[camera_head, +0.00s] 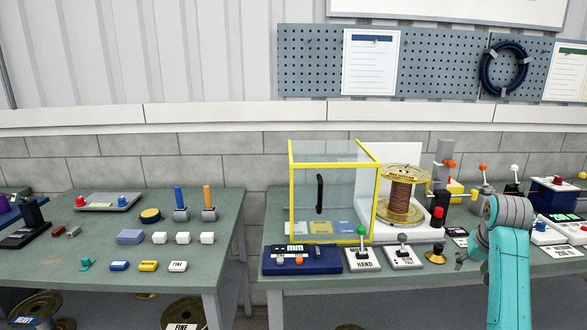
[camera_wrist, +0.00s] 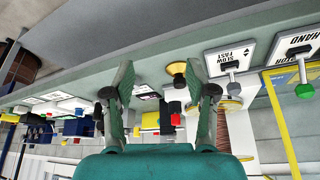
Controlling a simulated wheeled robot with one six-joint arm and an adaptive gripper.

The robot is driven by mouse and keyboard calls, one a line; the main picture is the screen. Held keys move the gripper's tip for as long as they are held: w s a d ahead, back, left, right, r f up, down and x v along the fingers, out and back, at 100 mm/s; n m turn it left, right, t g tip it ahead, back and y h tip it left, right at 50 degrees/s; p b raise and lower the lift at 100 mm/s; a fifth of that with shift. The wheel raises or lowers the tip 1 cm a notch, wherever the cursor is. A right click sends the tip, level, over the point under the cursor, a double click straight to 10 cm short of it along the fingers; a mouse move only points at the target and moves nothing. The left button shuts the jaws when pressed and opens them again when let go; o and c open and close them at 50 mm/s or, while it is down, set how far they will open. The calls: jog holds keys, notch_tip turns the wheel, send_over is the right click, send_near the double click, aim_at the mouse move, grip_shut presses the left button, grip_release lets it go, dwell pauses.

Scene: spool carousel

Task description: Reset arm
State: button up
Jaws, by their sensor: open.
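My arm, in teal, reaches in from the lower right of the head view. My gripper (camera_head: 467,252) hangs at the front edge of the right bench (camera_head: 385,277), right of a brass-coloured knob (camera_head: 435,256). In the wrist view my gripper (camera_wrist: 160,82) has its two fingers spread apart with nothing held between them. The knob (camera_wrist: 176,70) shows between the fingers, beyond them; I cannot tell the exact gap.
A yellow-framed clear guard (camera_head: 332,165) and a copper wire spool (camera_head: 403,198) stand left of my arm. Lever panels (camera_head: 361,259) line the bench front. Switch boxes (camera_head: 552,197) crowd the right. The left bench (camera_head: 90,245) holds small blocks and tools.

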jog(key=s+a+f+t, duration=0.1)
jog(key=s+a+f, duration=0.15)
jog(key=f, duration=0.55)
jog(key=s+a+f+n+t, duration=0.15)
jog(key=a+f, duration=0.25)
jog(key=f, duration=0.4)
jog(key=s+a+f+m, duration=0.1)
jog(key=s+a+f, duration=0.2)
jog(key=f, duration=0.4)
jog(key=s+a+f+n+t, duration=0.1)
jog(key=s+a+f, duration=0.4)
jog(key=s, duration=0.3)
jog(key=s+a+f+n+t, duration=0.1)
jog(key=s+a+f, duration=0.35)
jog(key=s, duration=0.35)
jog(key=s+a+r+t, duration=0.1)
jog(key=s+a, duration=0.2)
jog(key=s, duration=0.7)
jog(key=s+a+r+t, duration=0.1)
jog(key=s+a+t, duration=0.15)
jog(key=s, duration=0.65)
jog(key=s+a+r+n+t+y, duration=0.1)
jog(key=s+a+r+t, duration=0.1)
jog(key=s+r, duration=1.3)
jog(key=shift+s+a+r+y, duration=0.3)
jog(key=shift+s+a+r, duration=0.05)
jog(key=shift+s+a, duration=0.35)
